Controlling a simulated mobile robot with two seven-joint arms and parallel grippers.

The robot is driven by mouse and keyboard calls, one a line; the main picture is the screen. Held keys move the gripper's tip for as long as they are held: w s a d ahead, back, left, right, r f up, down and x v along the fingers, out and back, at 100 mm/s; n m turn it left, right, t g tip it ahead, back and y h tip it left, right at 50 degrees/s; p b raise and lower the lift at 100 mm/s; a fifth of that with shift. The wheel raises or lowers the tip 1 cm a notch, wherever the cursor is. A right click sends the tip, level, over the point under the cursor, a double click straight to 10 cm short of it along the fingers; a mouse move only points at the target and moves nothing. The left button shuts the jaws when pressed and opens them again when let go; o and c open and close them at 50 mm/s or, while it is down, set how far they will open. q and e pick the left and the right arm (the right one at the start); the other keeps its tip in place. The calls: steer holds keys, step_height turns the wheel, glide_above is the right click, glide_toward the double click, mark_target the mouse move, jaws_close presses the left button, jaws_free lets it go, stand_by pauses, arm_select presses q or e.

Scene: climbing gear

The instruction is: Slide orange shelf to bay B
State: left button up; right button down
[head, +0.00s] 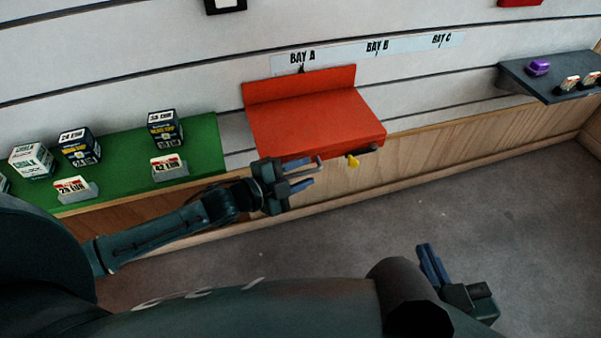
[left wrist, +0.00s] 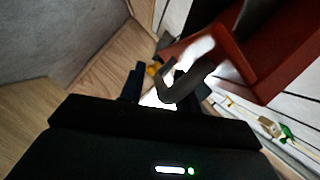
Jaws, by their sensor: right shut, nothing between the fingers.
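The orange-red shelf (head: 318,122) hangs on the slatted wall under the label BAY A (head: 302,57). The label BAY B (head: 377,46) is to its right. A yellow knob (head: 352,161) sits under the shelf's front edge. My left gripper (head: 300,174) is at the shelf's front left, its blue fingers apart. A grey handle (head: 319,163) shows by its fingertips. In the left wrist view the shelf (left wrist: 280,50) is at upper right and the bent handle (left wrist: 183,82) is close to the fingers; a firm hold cannot be seen. My right gripper (head: 432,265) is shut and empty, low over the floor.
A green shelf (head: 205,140) with boxes and price tags stands left of the orange shelf. A dark grey shelf (head: 519,80) with a purple item (head: 537,67) is at far right. The wall under BAY B and BAY C (head: 441,40) is clear.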

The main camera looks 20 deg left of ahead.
arm_select(q)
jaws_close()
stand_by(0.4)
steer(key=shift+d, duration=0.1)
steer(key=w+d+b, duration=0.1)
steer(key=w+d, duration=0.4)
steer(key=d, duration=0.3)
steer(key=w+d+b, duration=0.1)
steer(key=w+d, duration=0.5)
steer(key=d, duration=0.3)
steer(key=shift+w, duration=0.25)
arm_select(e)
steer(key=shift+a+r+n+t+y, duration=0.1)
steer(key=shift+a+n+t+y, duration=0.3)
steer(key=shift+t+y, duration=0.2)
arm_select(q)
steer(key=shift+a, duration=0.1)
jaws_free()
